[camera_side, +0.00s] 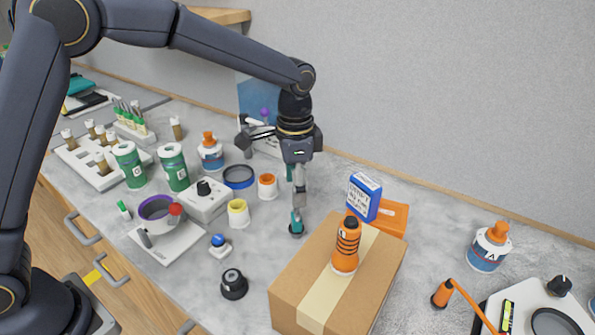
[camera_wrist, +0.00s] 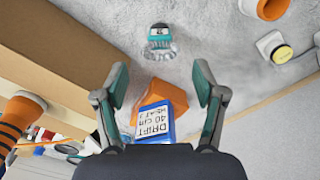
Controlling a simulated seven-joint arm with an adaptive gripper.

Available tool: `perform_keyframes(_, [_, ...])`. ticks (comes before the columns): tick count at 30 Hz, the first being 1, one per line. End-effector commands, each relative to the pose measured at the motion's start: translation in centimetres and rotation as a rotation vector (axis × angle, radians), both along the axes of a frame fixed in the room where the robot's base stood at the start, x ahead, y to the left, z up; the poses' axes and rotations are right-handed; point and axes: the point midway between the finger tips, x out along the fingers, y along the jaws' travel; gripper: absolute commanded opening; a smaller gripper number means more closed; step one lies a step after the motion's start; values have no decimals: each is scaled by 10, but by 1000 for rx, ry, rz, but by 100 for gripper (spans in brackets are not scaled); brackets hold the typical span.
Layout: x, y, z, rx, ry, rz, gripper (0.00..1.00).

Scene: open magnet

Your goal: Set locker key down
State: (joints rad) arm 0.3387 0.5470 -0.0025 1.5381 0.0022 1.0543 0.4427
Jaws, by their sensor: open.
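My gripper (camera_side: 297,205) points down over the counter, just behind the cardboard box. In the wrist view its two teal-padded fingers (camera_wrist: 160,88) are spread apart with nothing held between them. Beyond the fingertips, a small teal, dark and clear item (camera_wrist: 159,42) rests on the pale counter. I cannot tell whether it is the locker key. No other thing is recognisable as a key.
The cardboard box (camera_side: 290,285) carries an orange bottle (camera_side: 346,246). A blue box (camera_side: 364,197) and an orange item (camera_side: 394,217) stand behind it. Jars with yellow (camera_side: 238,213) and orange (camera_side: 267,186) lids stand to the left. Bare counter shows between jars and cardboard box.

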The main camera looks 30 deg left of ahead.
Motion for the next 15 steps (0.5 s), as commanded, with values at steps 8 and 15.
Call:
perform_keyframes(8, [-9,13,39,-10,-30,45,70])
perform_keyframes(15, [-83,83,114,-69,-189,311,70])
